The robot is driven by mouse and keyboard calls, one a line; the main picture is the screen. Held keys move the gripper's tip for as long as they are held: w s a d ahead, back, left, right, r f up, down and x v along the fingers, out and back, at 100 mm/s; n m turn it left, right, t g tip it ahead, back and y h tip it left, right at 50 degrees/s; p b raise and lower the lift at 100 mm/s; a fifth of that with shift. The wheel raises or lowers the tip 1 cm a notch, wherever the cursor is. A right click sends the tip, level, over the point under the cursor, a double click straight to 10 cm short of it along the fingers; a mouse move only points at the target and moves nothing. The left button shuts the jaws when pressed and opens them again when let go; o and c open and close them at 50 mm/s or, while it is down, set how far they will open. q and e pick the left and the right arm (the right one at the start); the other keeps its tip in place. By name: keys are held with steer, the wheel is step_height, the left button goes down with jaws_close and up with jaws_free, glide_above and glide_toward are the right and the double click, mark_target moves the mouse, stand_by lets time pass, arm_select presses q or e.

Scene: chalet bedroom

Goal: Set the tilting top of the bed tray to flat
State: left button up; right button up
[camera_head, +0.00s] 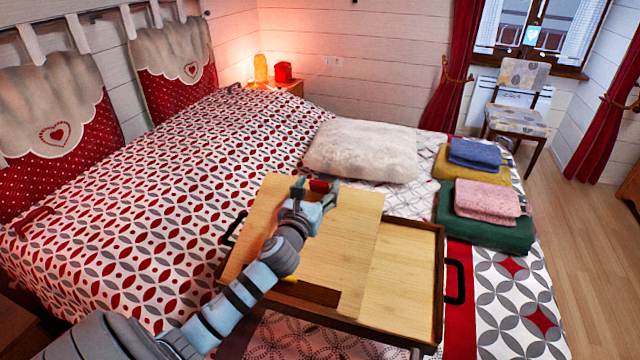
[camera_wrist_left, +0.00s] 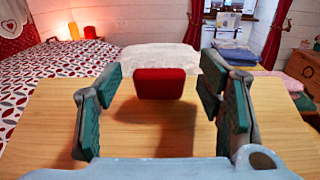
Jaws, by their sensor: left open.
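The wooden bed tray (camera_head: 437,250) stands on the bed with a dark frame and black side handles. Its pale tilting top (camera_head: 262,212) is tilted, with its far edge raised above the frame; it fills the lower wrist view (camera_wrist_left: 55,110). A red tab (camera_wrist_left: 160,84) stands at the middle of the top's far edge, and shows small in the head view (camera_head: 319,186). My left gripper (camera_head: 315,187) is over the top at that edge. Its open fingers are on either side of the tab, with gaps to both sides in the wrist view. My right gripper is out of view.
A fluffy cushion (camera_head: 362,150) lies behind the tray. Folded towels, pink (camera_head: 487,198), green (camera_head: 485,232) and blue (camera_head: 474,153), are stacked to its right. A fixed flat panel (camera_head: 402,275) fills the tray's right side.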

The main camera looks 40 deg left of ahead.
arm_select(q)
steer(key=shift+x, duration=1)
steer(key=shift+r, duration=0.1)
